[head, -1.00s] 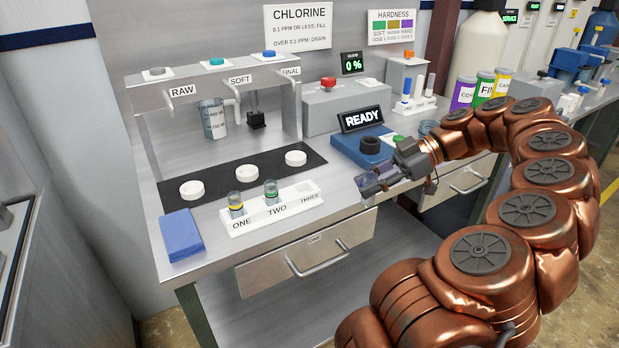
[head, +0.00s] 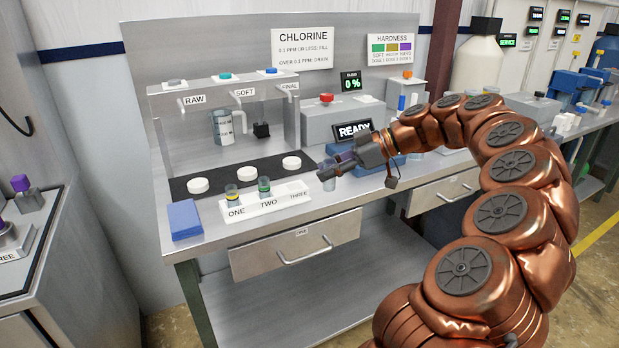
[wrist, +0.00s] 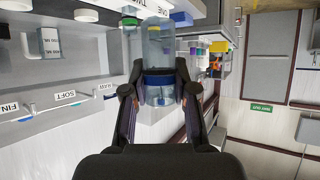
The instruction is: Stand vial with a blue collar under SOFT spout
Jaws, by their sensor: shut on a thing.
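My gripper (head: 338,165) is shut on a clear vial (head: 328,178), held above the bench just right of the white rack. In the wrist view the vial (wrist: 159,48) sits between the fingertips (wrist: 160,90), and its blue collar (wrist: 160,78) shows there. The SOFT spout (head: 240,105) is under the shelf's teal knob, back left of my gripper. A white round pad (head: 243,175) lies below it on the black strip. The rack (head: 268,206) holds a yellow-banded vial (head: 232,194) at ONE and a green-banded vial (head: 264,188) at TWO; THREE looks empty.
Pads for RAW (head: 198,186) and FINAL (head: 291,163) are bare. The READY device (head: 353,130) stands behind my gripper.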

